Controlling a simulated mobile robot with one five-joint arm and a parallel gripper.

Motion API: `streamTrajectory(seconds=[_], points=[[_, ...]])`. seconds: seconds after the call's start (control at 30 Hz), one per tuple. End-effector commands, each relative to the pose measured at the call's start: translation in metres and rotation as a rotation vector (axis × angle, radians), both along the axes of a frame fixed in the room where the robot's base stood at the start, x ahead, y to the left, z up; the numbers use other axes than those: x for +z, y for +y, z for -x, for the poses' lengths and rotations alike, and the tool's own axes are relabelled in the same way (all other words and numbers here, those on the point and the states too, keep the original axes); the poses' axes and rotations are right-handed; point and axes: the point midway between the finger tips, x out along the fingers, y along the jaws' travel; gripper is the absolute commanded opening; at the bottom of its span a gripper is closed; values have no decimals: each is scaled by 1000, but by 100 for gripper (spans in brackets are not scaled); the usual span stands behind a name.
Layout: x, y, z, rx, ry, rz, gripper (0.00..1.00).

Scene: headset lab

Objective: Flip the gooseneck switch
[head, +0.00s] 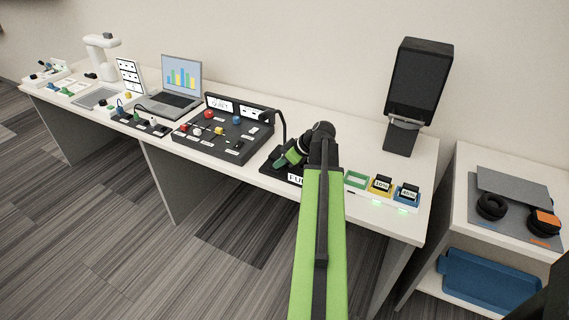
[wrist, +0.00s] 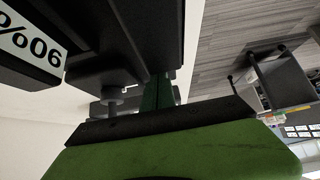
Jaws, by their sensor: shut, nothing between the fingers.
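A thin black gooseneck (head: 284,128) arches up behind my gripper on the long white table, in the head view. A black base with a white label reading "FUL" (head: 295,179) lies under my gripper, partly covered by my arm. My gripper (head: 281,160) is shut and empty, low over this base; I cannot tell whether it touches anything. No switch can be made out; my gripper and arm cover that area. The wrist view shows a dark block with a white label reading 90%, upside down (wrist: 30,45), close to the camera.
Left of my gripper is a black panel (head: 222,128) with coloured knobs, then a laptop (head: 181,80). To the right are green, yellow and blue blocks (head: 382,184) and a black screen on a stand (head: 418,75). A separate shelf with a blue tray (head: 487,280) stands at far right.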

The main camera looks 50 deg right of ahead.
Motion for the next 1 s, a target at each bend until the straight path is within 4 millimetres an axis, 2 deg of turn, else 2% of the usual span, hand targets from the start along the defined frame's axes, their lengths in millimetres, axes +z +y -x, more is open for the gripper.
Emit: streamTrajectory(seconds=[0.27, 0.6, 1.0], points=[[-1, 1, 0, -1, -7, -2, 0], [15, 5, -3, 6, -7, -2, 0], [19, 6, -3, 7, -7, -2, 0]])
